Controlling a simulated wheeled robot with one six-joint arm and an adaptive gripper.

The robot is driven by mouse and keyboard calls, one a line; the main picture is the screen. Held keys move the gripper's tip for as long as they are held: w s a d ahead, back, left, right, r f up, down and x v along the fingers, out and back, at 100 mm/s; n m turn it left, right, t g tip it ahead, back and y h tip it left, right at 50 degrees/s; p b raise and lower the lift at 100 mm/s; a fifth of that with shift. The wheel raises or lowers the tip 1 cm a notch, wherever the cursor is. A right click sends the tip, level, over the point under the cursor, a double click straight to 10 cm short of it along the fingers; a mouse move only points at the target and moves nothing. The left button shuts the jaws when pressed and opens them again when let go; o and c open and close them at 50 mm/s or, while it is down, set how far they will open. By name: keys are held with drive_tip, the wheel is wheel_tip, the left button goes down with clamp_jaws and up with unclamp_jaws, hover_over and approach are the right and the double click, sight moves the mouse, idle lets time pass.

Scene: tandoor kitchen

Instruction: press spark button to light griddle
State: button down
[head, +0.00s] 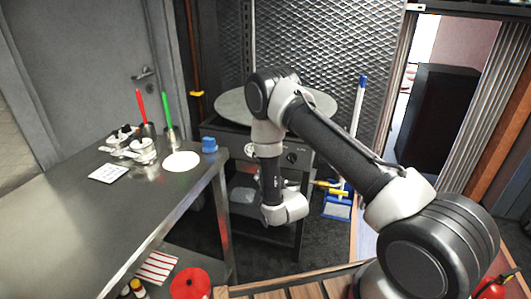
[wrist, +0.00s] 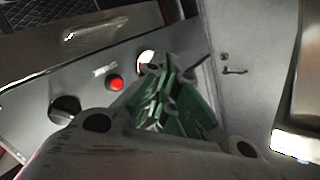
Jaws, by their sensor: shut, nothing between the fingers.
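The griddle (head: 318,103) is a round grey plate on a dark stand. In the wrist view its front panel (wrist: 40,75) carries a red round button (wrist: 115,83) below a small label, which I cannot read. A black knob (wrist: 65,108) and a white round fitting (wrist: 146,58) sit on either side of the red button. My gripper (wrist: 166,68), with green fingers, is shut and empty. Its tips overlap the white fitting and appear to the right of the red button; contact is unclear. In the head view my arm hides the gripper and the red button; the black knob (head: 291,157) shows.
A steel table (head: 110,205) at left holds cups with red and green handled tools, a white disc (head: 182,161) and a blue item (head: 209,145). A blue-handled broom and dustpan (head: 337,206) stand right of the griddle. A mesh wall is behind it.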

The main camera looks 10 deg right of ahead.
drive_tip(key=shift+w, duration=0.15)
drive_tip(key=w+d, duration=0.4)
drive_tip(key=w, duration=0.3)
drive_tip(key=shift+w+d, duration=0.15)
drive_tip(key=shift+w, duration=0.15)
drive_tip(key=shift+w, duration=0.1)
idle(1.5)
drive_tip(key=shift+w+d, duration=0.2)
drive_tip(key=shift+w, duration=0.05)
drive_tip(key=shift+w+d, duration=0.25)
drive_tip(key=shift+w, duration=0.2)
idle(0.8)
drive_tip(key=shift+s+a, duration=0.45)
drive_tip(key=shift+s, duration=0.35)
